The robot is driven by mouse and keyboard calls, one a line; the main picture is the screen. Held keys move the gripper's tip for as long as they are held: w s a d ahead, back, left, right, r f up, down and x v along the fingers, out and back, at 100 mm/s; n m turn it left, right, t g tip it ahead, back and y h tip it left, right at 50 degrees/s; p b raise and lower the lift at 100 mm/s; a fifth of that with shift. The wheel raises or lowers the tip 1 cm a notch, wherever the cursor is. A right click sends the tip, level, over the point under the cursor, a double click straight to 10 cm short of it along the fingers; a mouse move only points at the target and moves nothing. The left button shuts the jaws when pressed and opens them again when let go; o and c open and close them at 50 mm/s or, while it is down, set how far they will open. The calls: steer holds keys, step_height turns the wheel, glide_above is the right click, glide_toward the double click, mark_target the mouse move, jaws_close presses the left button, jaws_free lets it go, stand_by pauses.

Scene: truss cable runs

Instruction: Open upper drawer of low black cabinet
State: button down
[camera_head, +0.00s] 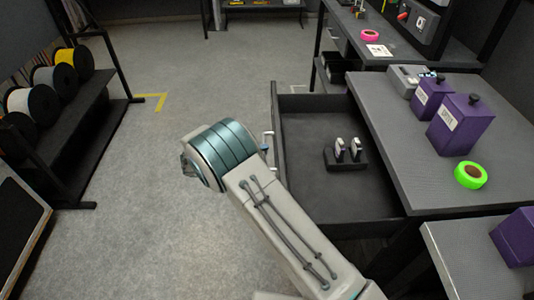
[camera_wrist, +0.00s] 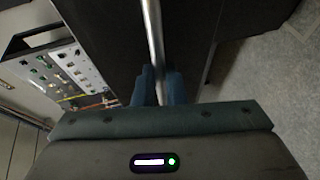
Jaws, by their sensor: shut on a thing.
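The upper drawer (camera_head: 299,181) of the low black cabinet (camera_head: 391,158) stands pulled well out to the left, its inside open to view. In the wrist view a round metal bar handle (camera_wrist: 153,28) runs up along the dark drawer front (camera_wrist: 190,38). My gripper (camera_wrist: 158,82) is shut on this handle, with its blue fingers on either side of the bar. In the head view my arm's wrist is just left of the drawer front, and most of the gripper is hidden there.
A dark holder (camera_head: 346,158) with two white-topped items sits in the drawer. Purple boxes (camera_head: 460,124) and green tape (camera_head: 471,175) are on the cabinet top. A spool rack (camera_head: 75,120) stands at left, with free grey floor (camera_head: 180,75) between.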

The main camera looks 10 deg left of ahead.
steer(key=shift+s+a, duration=0.1)
steer(key=shift+a, duration=0.3)
steer(key=c, duration=1.5)
jaws_free()
steer(key=v, duration=1.3)
steer(key=shift+s+a, duration=0.25)
steer(key=shift+a, duration=0.1)
